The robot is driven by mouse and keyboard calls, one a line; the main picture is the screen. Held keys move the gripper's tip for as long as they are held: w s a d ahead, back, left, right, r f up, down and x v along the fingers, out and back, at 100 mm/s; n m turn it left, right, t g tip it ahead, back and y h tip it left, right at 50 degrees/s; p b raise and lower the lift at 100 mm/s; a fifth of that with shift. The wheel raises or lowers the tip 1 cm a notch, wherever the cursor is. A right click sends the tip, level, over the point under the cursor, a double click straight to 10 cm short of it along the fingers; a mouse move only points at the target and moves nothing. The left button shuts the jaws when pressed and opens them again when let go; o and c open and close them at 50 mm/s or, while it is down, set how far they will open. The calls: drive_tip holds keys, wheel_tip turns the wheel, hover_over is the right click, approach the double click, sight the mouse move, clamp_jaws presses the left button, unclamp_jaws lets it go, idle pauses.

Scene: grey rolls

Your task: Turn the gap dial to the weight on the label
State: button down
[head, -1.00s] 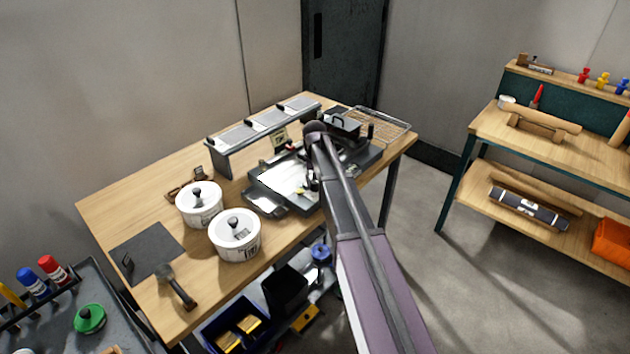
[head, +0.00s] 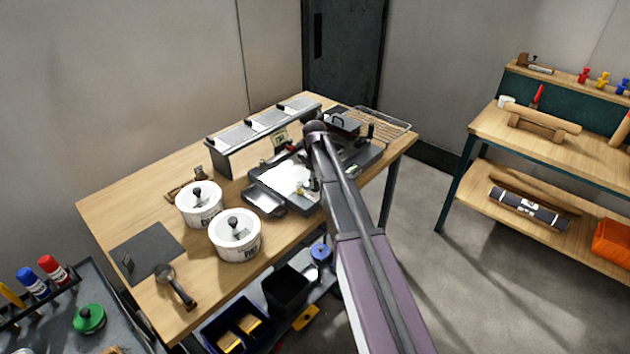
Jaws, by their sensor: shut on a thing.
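A flat dark machine with a bright top plate (head: 282,180) lies on the wooden bench, a silver tray (head: 264,200) at its front left. My arm reaches over the machine from the front. My gripper (head: 313,184) shows only as a small dark part at the machine, beside the arm. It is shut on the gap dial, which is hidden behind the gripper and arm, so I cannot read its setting.
Two white lidded tubs (head: 235,236) stand front left of the machine, near a dark mat (head: 147,250) and a scoop (head: 175,285). A row of sloped panels (head: 262,130) stands behind. A wire rack (head: 383,122) lies at the far right corner. Bins sit below.

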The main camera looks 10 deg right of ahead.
drive_tip(key=shift+s+n, duration=0.15)
drive_tip(key=shift+n, duration=0.35)
drive_tip(key=shift+c, duration=1.5)
unclamp_jaws()
drive_tip(key=shift+m, duration=0.3)
